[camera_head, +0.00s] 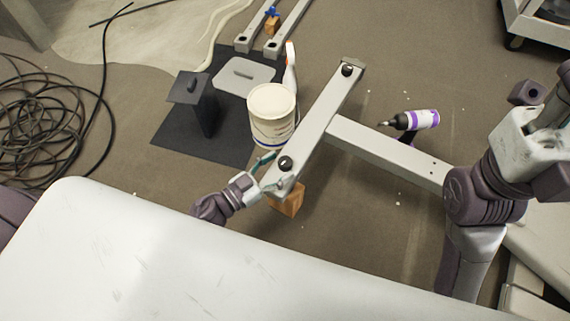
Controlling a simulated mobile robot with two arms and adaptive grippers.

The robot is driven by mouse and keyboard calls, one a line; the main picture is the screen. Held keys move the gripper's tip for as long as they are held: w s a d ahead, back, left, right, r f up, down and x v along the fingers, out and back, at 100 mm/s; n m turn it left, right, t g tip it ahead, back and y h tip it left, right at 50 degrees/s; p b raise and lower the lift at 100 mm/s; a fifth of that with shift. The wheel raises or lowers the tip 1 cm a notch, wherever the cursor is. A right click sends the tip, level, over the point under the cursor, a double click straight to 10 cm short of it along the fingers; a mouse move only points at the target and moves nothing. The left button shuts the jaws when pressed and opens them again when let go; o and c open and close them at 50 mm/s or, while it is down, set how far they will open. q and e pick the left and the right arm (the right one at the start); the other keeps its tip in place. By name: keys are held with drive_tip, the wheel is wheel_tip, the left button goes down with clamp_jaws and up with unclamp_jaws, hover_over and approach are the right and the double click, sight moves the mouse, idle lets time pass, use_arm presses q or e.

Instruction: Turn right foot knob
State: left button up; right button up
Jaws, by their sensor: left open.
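A pale grey T-shaped metal frame lies on the floor, with a foot bar (318,112) and a long beam (385,152) running right from it. One black round knob (286,163) sits near the bar's lower end. Another black knob (347,70) sits near its upper end. My left gripper (266,170) is open beside the lower end of the bar, just left of the lower knob. Its fingers show small, and I cannot tell whether they touch the bar or knob. My right arm comes in from the right; its gripper is not visible.
A wooden block (288,203) is under the bar's lower end. A white bucket (272,102) and a spray bottle (290,75) stand close left. A purple-white tool (415,120) lies near the beam. Black cable (50,120) coils at left; a white surface (200,270) fills the front.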

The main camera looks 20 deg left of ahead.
use_arm(q)
drive_tip(key=shift+b+x, duration=0.3)
drive_tip(key=shift+x, duration=0.95)
drive_tip(key=c, duration=1.2)
